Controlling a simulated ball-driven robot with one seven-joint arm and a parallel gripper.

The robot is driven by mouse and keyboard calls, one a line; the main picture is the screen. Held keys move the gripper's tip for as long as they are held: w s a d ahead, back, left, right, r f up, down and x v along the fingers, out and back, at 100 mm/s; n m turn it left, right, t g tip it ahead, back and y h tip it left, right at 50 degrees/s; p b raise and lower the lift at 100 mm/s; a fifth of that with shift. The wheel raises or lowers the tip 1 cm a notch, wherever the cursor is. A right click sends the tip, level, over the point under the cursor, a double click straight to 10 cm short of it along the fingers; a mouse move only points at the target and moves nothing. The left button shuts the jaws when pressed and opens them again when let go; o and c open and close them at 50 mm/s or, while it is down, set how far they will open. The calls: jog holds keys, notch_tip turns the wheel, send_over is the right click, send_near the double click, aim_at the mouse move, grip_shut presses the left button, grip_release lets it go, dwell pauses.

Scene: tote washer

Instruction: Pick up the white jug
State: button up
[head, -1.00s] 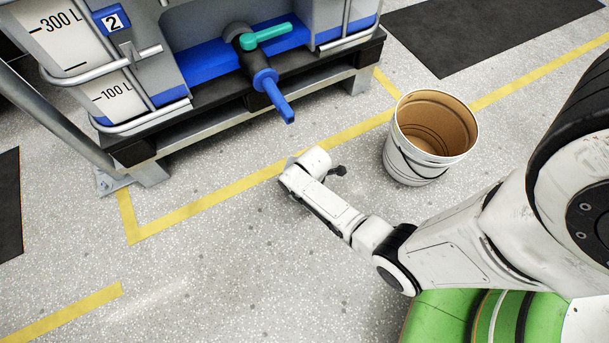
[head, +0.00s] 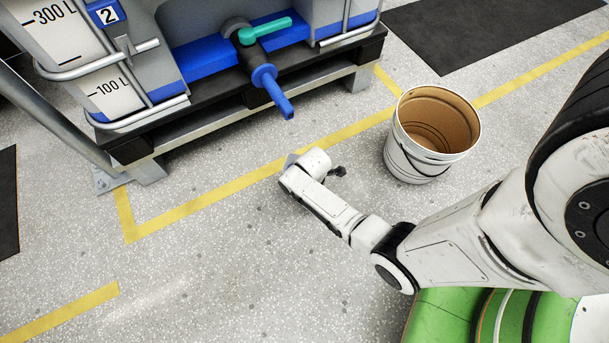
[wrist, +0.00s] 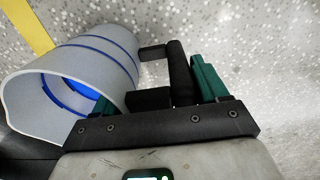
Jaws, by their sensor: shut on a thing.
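The white jug (wrist: 112,50) is at the left of the wrist view, its wide mouth turned toward the camera. It has blue bands and blue shows inside. Its black handle (wrist: 180,70) sticks out to the right. My gripper (wrist: 158,92), with green finger pads, is shut on this handle, one pad on either side. I cannot tell whether the jug touches the floor.
A white bucket (head: 421,165) with a tan inside stands just right of my arm's end. A tank on a black pallet (head: 170,137), with a blue spout (head: 273,93) and teal valve handle (head: 266,31), stands behind. The speckled floor at the left front is clear.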

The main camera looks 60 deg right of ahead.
jog(key=c, duration=0.6)
jog(key=shift+c, duration=0.4)
jog(key=shift+r, duration=0.15)
